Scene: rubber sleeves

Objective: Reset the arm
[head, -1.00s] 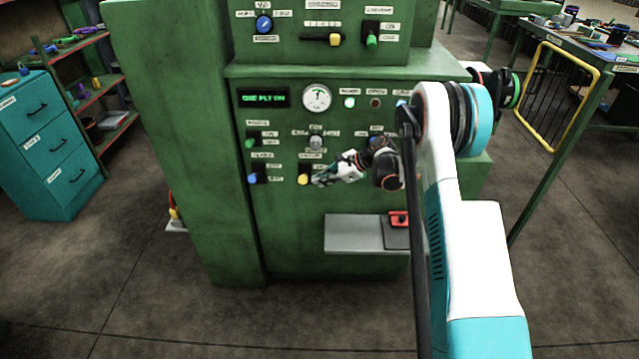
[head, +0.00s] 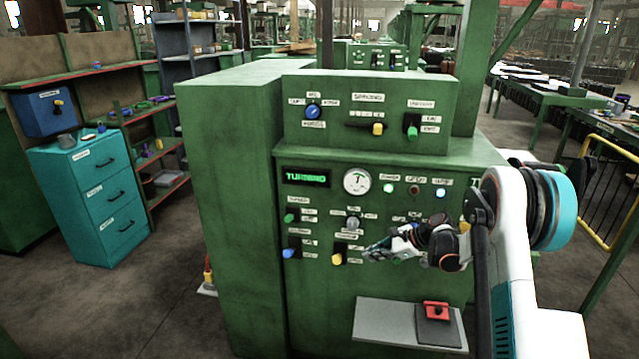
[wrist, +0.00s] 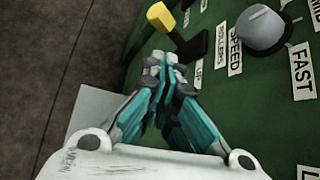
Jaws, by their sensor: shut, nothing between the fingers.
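My gripper (head: 372,252) is in front of the green machine's control panel (head: 300,268), just right of a yellow-tipped lever (head: 338,258). In the wrist view the teal and grey fingers of my gripper (wrist: 165,62) are shut with nothing between them. Their tips point toward the same yellow-tipped lever (wrist: 163,17). I cannot tell whether they touch it, though they look apart. A grey knob (wrist: 262,30) by the SPEED and FAST labels is at the upper right of the wrist view.
The panel carries a green display (head: 305,178), a round gauge (head: 356,181) and several knobs. A grey shelf (head: 385,325) with a red switch (head: 436,309) juts out below my gripper. Teal drawers (head: 90,200) stand at the left, with open floor between.

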